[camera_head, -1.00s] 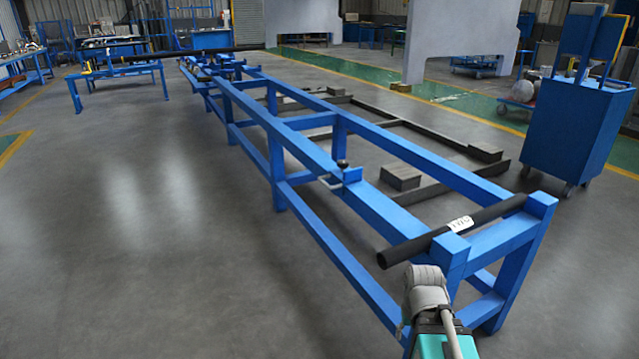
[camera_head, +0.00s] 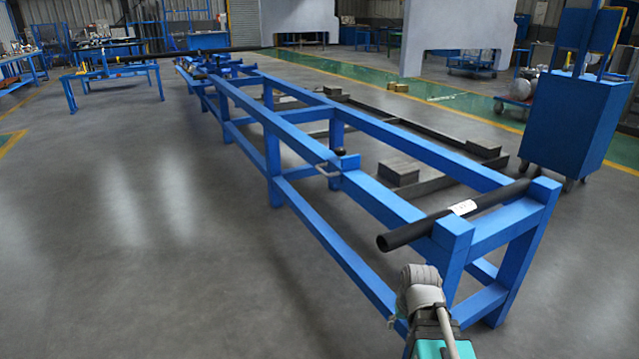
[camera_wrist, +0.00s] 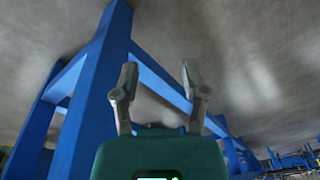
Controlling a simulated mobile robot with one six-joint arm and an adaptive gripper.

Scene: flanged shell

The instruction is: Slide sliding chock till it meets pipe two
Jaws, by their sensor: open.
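The sliding chock (camera_head: 345,162), a small blue block with a dark knob on top and a metal handle at its left side, sits on the left rail of the long blue frame (camera_head: 290,134). A black pipe with a white label (camera_head: 420,231) lies across the near end of the frame, apart from the chock; I cannot read the label now. Another long dark pipe (camera_head: 175,54) lies at the far end. My gripper (camera_wrist: 158,80) is open and empty in the wrist view, beside blue frame members. In the head view my arm is low at the near end, with its fingers hidden.
A blue cabinet on wheels (camera_head: 575,120) stands to the right. Dark steel beams and blocks (camera_head: 398,173) lie on the floor behind the frame. A blue stand (camera_head: 112,80) is at the far left. The floor left of the frame is clear.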

